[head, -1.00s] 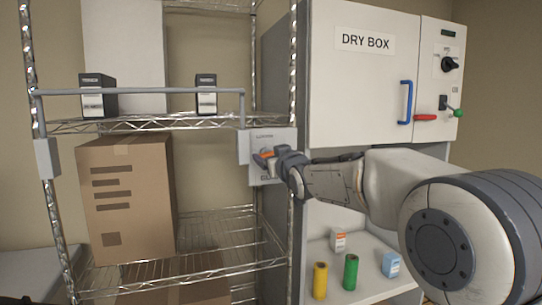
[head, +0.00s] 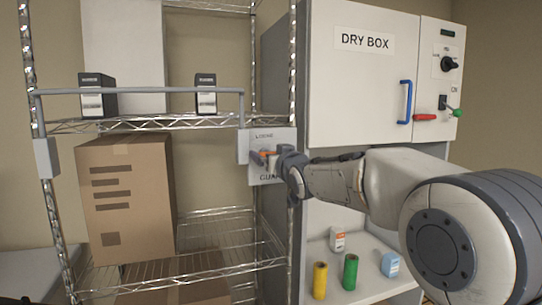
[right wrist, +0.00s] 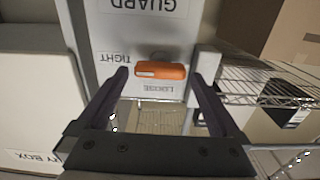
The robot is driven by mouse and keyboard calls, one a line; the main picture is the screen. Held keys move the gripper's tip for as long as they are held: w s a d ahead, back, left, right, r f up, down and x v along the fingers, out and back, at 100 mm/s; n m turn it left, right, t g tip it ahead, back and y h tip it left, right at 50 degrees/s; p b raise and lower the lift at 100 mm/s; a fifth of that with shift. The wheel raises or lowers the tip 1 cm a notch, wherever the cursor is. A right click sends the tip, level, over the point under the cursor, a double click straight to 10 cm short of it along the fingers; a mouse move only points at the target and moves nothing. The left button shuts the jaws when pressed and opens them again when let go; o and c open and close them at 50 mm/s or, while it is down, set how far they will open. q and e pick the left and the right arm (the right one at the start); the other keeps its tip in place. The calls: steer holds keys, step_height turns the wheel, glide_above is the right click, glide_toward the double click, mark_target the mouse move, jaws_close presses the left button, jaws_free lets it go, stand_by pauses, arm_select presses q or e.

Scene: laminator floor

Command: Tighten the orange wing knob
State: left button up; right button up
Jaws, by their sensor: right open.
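The orange wing knob (head: 263,153) sits on a pale plate (head: 286,143) at the shelf's right post. In the right wrist view the knob (right wrist: 168,71) is a bar lying crosswise, its white-marked end toward the word TIGHT. The word LOOSE is below it there and GUARD above, all upside down. My right gripper (right wrist: 159,75) is open, with one fingertip off each end of the knob and gaps visible between. In the head view this gripper (head: 278,160) is at the plate and partly covers it. My left gripper is not in view.
A grey guard bar (head: 140,91) crosses the wire shelf, with a cardboard box (head: 126,200) below. The dry box (head: 350,80) stands at right. Several small containers, including a green cylinder (head: 351,272), stand on the ledge below it.

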steer(key=b+v, duration=0.4)
steer(key=v, duration=0.6)
steer(key=shift+s, duration=0.2)
steer(key=s+a+f+n+g+h, duration=0.15)
steer(key=s+f+g, duration=0.35)
steer(key=s+f, duration=0.5)
steer(key=s+a+f+g+h, duration=0.15)
steer(key=s+f+g, duration=0.35)
steer(key=f, duration=0.9)
steer(key=s+d+f+n+g, duration=0.1)
steer(key=s+f+g, duration=0.2)
steer(key=s+f, duration=0.3)
steer(key=s+d+f+n+g+h, duration=0.1)
steer(key=s+f+g, duration=0.3)
steer(key=s, duration=1.2)
step_height(320, 180, down, 2)
steer(key=shift+s+d+f+h, duration=0.2)
steer(key=shift+s+d+h, duration=0.1)
steer(key=shift+d, duration=0.5)
